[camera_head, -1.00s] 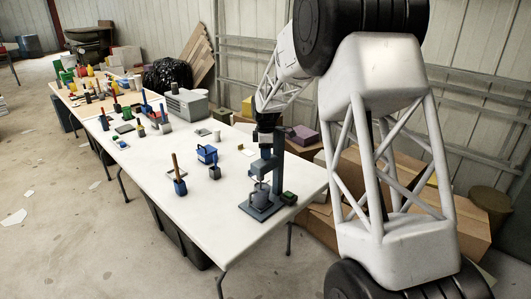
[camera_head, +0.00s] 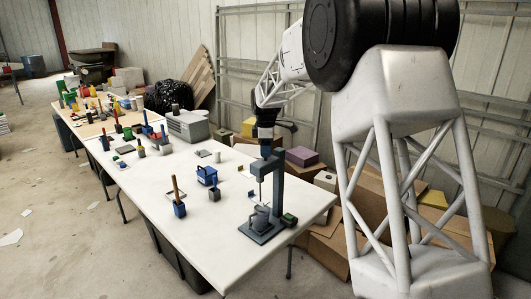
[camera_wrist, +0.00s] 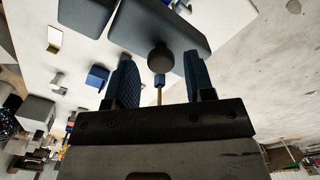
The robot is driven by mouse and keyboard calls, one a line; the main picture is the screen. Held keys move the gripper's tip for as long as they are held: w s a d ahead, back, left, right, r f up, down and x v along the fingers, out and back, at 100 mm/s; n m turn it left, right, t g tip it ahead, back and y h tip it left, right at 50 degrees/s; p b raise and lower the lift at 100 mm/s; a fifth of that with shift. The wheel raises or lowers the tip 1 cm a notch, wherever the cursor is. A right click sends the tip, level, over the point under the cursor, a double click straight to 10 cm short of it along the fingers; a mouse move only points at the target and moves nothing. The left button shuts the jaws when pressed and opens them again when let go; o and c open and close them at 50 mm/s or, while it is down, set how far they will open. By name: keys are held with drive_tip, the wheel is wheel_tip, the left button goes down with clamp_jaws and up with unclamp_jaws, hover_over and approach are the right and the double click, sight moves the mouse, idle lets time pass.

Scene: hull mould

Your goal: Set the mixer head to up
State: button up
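The mixer is a blue-grey stand with an upright column (camera_head: 278,190), a base plate (camera_head: 264,233) and a grey pot (camera_head: 260,219) on it. Its head (camera_head: 260,166) sits high on the column, near the top, and a thin rod hangs from it down to the pot. My gripper (camera_head: 266,150) is just above the head, pointing down. In the wrist view my gripper (camera_wrist: 160,78) is open, with a dark round knob (camera_wrist: 160,58) between its fingers. Gaps show beside the knob. The mixer's blue-grey body (camera_wrist: 165,22) lies beyond it.
A green block (camera_head: 289,219) lies beside the mixer base. A blue basket (camera_head: 207,177), a small dark block (camera_head: 214,195) and a blue block with a wooden handle (camera_head: 179,208) stand to the left. The white table's (camera_head: 215,240) front part is clear. Cardboard boxes (camera_head: 330,245) stand behind.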

drive_tip(key=shift+o, duration=0.3)
drive_tip(key=shift+f, duration=0.25)
drive_tip(key=shift+r, duration=0.1)
drive_tip(key=shift+r, duration=3.8)
drive_tip(key=shift+s+r, duration=0.1)
